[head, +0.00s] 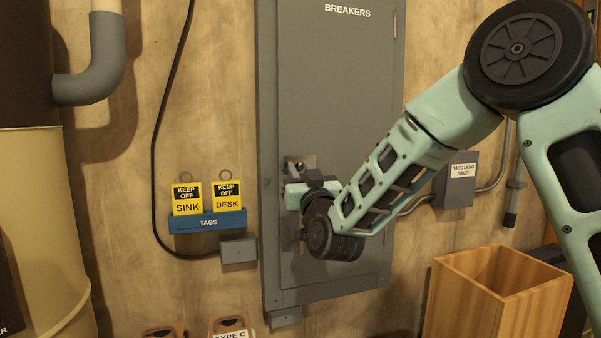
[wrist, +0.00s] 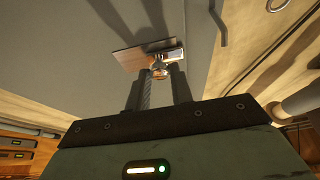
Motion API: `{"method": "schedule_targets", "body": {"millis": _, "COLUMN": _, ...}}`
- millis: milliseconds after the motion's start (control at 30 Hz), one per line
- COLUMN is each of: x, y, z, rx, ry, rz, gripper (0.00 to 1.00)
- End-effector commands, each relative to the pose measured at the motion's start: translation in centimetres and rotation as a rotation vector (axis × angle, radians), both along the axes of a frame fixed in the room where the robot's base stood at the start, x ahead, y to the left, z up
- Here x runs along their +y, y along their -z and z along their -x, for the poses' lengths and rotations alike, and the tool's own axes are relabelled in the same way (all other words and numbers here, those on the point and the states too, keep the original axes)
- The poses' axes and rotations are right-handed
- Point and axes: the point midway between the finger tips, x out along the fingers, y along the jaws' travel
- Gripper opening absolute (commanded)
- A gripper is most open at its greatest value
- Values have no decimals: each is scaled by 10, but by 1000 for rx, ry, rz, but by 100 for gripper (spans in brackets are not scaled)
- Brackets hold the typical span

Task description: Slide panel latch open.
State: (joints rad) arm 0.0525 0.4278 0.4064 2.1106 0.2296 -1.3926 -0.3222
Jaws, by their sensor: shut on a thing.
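The panel is a grey breaker box door (head: 335,90) marked BREAKERS, and it stands closed against the wall. Its latch is a small metal piece on a plate at the door's left edge, and in the wrist view the latch (wrist: 160,68) shows as a shiny knob and bar on a brownish plate (wrist: 136,57). My gripper (head: 297,180) is at the latch, and in the wrist view its two fingers (wrist: 159,82) are shut on the knob. In the head view my wrist hides part of the latch.
A blue TAGS holder (head: 207,222) with two yellow KEEP OFF tags hangs left of the panel, above a small grey box (head: 239,252). A YARD LIGHT TIMER box (head: 457,182) is on the right. An open wooden bin (head: 495,300) stands at lower right.

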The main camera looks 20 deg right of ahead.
Motion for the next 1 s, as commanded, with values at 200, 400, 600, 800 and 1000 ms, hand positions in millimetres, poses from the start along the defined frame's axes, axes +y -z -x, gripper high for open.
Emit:
{"method": "schedule_targets", "body": {"millis": 200, "x": -22, "y": 4, "z": 0, "rx": -4, "ry": 4, "rz": 1, "gripper": 0}}
{"method": "schedule_targets", "body": {"millis": 400, "x": -35, "y": 1, "z": 0, "rx": -1, "ry": 3, "rz": 0, "gripper": 0}}
{"method": "schedule_targets", "body": {"millis": 600, "x": -36, "y": 0, "z": 0, "rx": 0, "ry": 6, "rz": -1, "gripper": 0}}
{"method": "schedule_targets", "body": {"millis": 800, "x": -35, "y": 0, "z": 0, "rx": 0, "ry": 4, "rz": -1, "gripper": 44}}
{"method": "schedule_targets", "body": {"millis": 1000, "x": -34, "y": 1, "z": 1, "rx": 0, "ry": 2, "rz": 0, "gripper": 44}}
